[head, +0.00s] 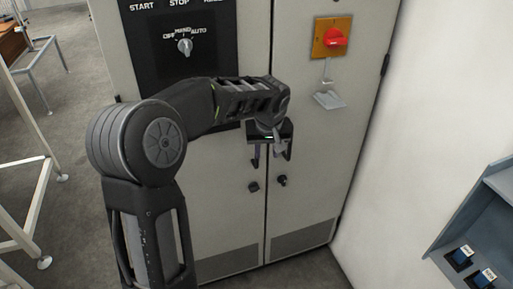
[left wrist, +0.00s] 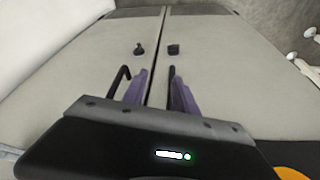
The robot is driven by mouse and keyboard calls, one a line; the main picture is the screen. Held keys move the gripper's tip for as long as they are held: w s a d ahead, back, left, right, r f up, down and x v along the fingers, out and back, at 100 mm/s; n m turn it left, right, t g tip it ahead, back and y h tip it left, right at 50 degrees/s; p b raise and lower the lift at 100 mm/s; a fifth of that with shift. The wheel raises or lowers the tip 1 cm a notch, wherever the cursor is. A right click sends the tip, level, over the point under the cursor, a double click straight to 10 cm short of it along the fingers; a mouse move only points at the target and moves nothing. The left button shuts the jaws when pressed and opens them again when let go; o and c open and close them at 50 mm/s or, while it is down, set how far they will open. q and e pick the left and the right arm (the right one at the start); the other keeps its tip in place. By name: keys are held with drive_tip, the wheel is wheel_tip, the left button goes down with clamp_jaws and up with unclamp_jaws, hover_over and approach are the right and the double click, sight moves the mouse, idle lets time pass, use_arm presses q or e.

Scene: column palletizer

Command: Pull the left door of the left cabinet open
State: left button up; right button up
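The cabinet's left door (head: 222,190) and right door (head: 310,190) are pale grey and look shut, meeting at a narrow vertical seam. My left gripper (head: 268,153) is in front of the seam, low on the doors. In the left wrist view the left gripper (left wrist: 160,92) has its purple fingers apart. That view is turned round, so the left door (left wrist: 215,75) is on its right. My right gripper is not in view.
A control panel with a selector (head: 184,46) is on the left door; a red switch (head: 335,38) is on the right door. A white wall (head: 440,90) stands close on the right. White frame legs (head: 30,150) stand left.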

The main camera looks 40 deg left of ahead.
sight(256, 165)
use_arm(q)
drive_tip(key=shift+n+y, duration=0.4)
drive_tip(key=shift+n, duration=0.1)
drive_tip(key=r, duration=0.1)
drive_tip(key=a+r, duration=0.2)
drive_tip(key=shift+s+a+r, duration=0.25)
drive_tip(key=shift+s+r, duration=0.1)
drive_tip(key=shift+s, duration=0.05)
drive_tip(key=shift+f, duration=0.1)
drive_tip(key=p+x, duration=0.1)
drive_tip(key=x, duration=0.6)
drive_tip(key=shift+w+a+f, duration=0.1)
drive_tip(key=shift+f, duration=0.3)
drive_tip(key=shift+c, duration=0.5)
clamp_jaws()
